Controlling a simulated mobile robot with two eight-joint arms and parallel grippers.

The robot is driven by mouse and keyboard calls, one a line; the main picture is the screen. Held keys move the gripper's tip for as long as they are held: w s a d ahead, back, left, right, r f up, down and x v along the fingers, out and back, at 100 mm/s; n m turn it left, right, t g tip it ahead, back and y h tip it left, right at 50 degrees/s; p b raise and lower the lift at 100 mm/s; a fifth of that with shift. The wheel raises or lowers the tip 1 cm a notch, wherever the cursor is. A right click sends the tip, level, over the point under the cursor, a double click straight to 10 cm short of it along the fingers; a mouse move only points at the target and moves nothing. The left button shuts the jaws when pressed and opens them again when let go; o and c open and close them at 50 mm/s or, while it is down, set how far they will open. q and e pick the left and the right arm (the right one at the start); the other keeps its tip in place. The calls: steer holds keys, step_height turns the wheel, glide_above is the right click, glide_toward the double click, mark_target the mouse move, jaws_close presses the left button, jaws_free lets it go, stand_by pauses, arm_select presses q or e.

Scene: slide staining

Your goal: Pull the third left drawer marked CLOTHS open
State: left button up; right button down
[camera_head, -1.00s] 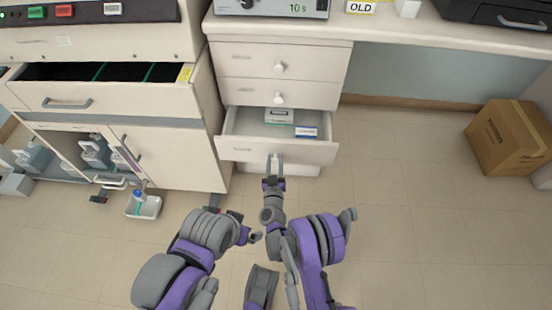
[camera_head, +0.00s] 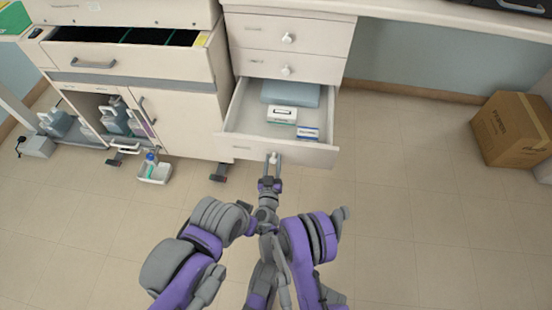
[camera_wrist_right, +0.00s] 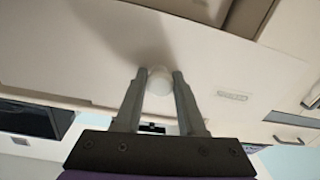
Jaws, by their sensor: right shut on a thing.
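The third drawer down (camera_head: 240,149) of the white cabinet stands well open. In it lie a blue-grey folded item (camera_head: 291,93), a white box (camera_head: 282,115) and a small blue-and-white box (camera_head: 308,133). My right gripper (camera_head: 272,165) is shut on the round white knob (camera_head: 273,157) at the drawer's front. The right wrist view shows the knob (camera_wrist_right: 159,80) between both fingers. The label on the drawer front (camera_wrist_right: 232,95) is too small to read. My left gripper cannot be made out clearly among my arm links.
Two shut drawers (camera_head: 288,52) are above the open one. At left, another wide drawer (camera_head: 120,60) stands open above an open cupboard with bottles. A small tray (camera_head: 155,172) is on the floor. A cardboard box (camera_head: 513,130) stands at far right; floor between is clear.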

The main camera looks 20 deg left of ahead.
steer(key=shift+s, duration=0.2)
steer(key=c, duration=0.8)
jaws_free()
steer(key=shift+o, duration=0.2)
step_height(320, 180, up, 10)
steer(key=shift+p, duration=1.25)
